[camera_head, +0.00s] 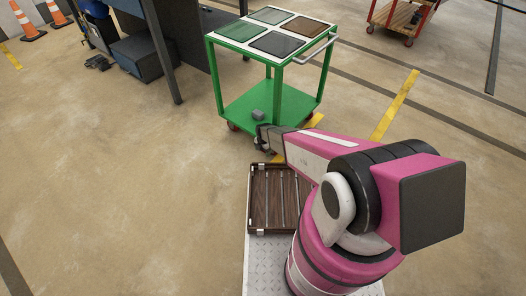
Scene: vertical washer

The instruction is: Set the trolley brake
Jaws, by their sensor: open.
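The green trolley (226,98) stands upright ahead of me, with a white-framed top and a white push handle (318,49) at its right end. A red caster (233,127) shows under its front left corner. Its brake pedal cannot be made out; the front caster nearest me is hidden behind my gripper. My gripper (262,140) is open, low at the trolley's near edge, just in front of the lower shelf. I cannot tell whether it touches the trolley. A small grey block (258,114) shows against the lower shelf just above my gripper.
A brown slatted tray (262,200) rides on my base. Four coloured panels lie on the trolley top. A dark workbench (140,62) stands at the left back, a red cart (400,18) at the right back. Orange cones (27,24) are far left. The left floor is clear.

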